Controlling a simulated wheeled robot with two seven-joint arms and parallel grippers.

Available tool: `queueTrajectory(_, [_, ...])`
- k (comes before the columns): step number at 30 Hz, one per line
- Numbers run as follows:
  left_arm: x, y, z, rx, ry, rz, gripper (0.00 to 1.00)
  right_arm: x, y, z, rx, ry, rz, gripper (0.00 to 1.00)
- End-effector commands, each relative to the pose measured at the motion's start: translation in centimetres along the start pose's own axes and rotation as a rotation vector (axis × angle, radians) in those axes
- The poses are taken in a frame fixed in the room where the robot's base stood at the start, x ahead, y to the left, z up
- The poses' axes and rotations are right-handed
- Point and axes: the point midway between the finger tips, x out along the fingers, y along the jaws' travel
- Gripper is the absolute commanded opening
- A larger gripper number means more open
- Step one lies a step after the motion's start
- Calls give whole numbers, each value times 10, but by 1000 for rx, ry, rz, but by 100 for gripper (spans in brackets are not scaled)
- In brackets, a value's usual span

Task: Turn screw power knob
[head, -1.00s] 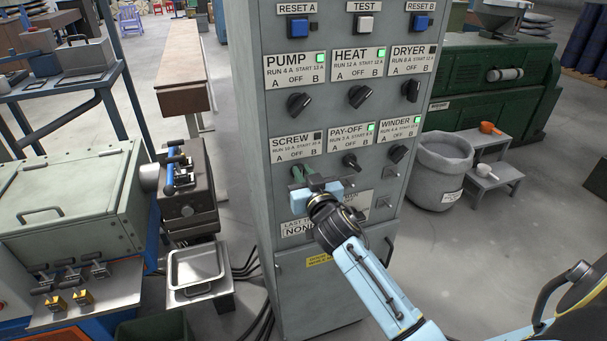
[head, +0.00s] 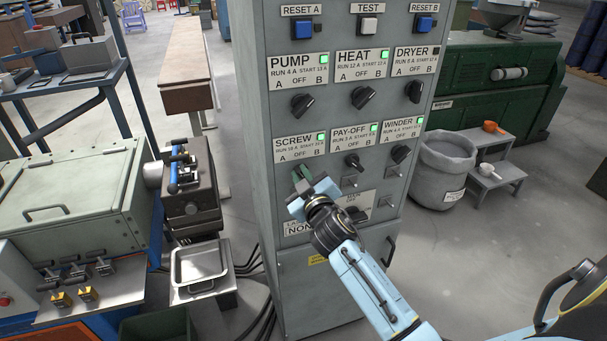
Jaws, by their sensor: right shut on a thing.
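The grey control cabinet (head: 327,277) stands in the middle of the head view. Its SCREW label (head: 299,147) is at the left of the lower row, and the small lamp (head: 321,138) on it is lit green. My right gripper (head: 302,179) is at the cabinet face just below this label, shut on the screw knob. The fingers and wrist hide most of the knob, so its exact pointing is hard to read. The gripper is tilted, rolled with the knob. My left gripper is not in view.
Beside it are the PAY-OFF knob (head: 353,160) and WINDER knob (head: 400,154); above sit the PUMP knob (head: 302,104), HEAT knob (head: 364,96) and DRYER knob (head: 414,91). The DRYER lamp (head: 436,51) is dark.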

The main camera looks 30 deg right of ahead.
Motion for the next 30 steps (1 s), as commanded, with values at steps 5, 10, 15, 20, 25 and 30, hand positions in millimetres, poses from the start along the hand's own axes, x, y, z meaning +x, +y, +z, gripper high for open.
queueTrajectory(5, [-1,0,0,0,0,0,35,0,-3,0,-108,0,-1,0])
queueTrajectory(10, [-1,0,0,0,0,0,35,0,-4,0,-179,0,-1,0])
queueTrajectory(15, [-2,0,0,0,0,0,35,0,-5,1,-214,-1,-1,0])
queueTrajectory(20, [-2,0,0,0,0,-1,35,0,-5,1,-225,-1,-1,0])
queueTrajectory(25, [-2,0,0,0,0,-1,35,0,-5,1,-226,-1,-1,0])
queueTrajectory(30, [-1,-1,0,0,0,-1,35,0,-5,1,-226,-1,-1,19])
